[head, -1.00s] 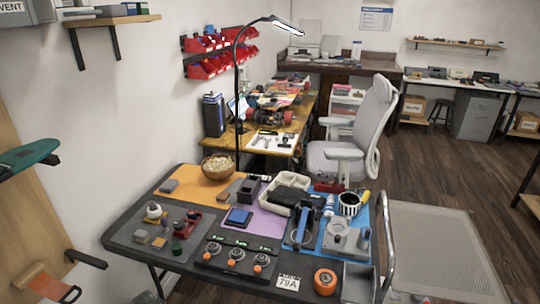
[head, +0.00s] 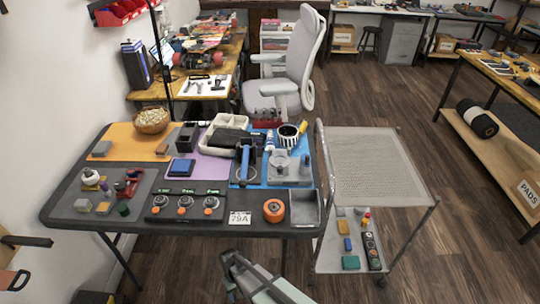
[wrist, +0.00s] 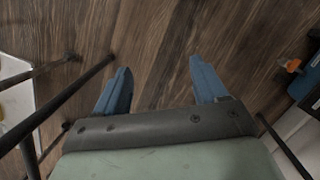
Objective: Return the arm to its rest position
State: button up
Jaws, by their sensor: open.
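My gripper (wrist: 160,88) shows in the wrist view with its two blue fingers spread wide apart. Nothing is between them, only the brown wood floor (wrist: 150,60) beyond. In the head view my arm's end (head: 240,272) comes up from the bottom edge, low in front of the work table (head: 130,228). It is apart from the table and from everything on it. The fingertips are not clear in the head view.
The table holds a row of dials (head: 184,203), an orange roll (head: 274,210), a grey open box (head: 304,208) and a wicker bowl (head: 151,121). A metal cart (head: 372,165) stands close on the right. Dark thin legs (wrist: 60,110) show left in the wrist view.

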jog(key=s+d+m+g, duration=0.1)
jog(key=s+d+m, duration=0.15)
jog(key=d, duration=0.65)
jog(key=s+d+m+g, duration=0.1)
jog(key=s+d, duration=0.3)
jog(key=d, duration=0.5)
jog(key=s+d+r+m+g+y, duration=0.1)
jog(key=s+d+m+g, duration=0.1)
jog(key=s+d, duration=0.9)
jog(key=shift+s+d+m+g, duration=0.2)
jog(key=shift+s+m+g, duration=0.1)
jog(key=shift+s+m, duration=0.2)
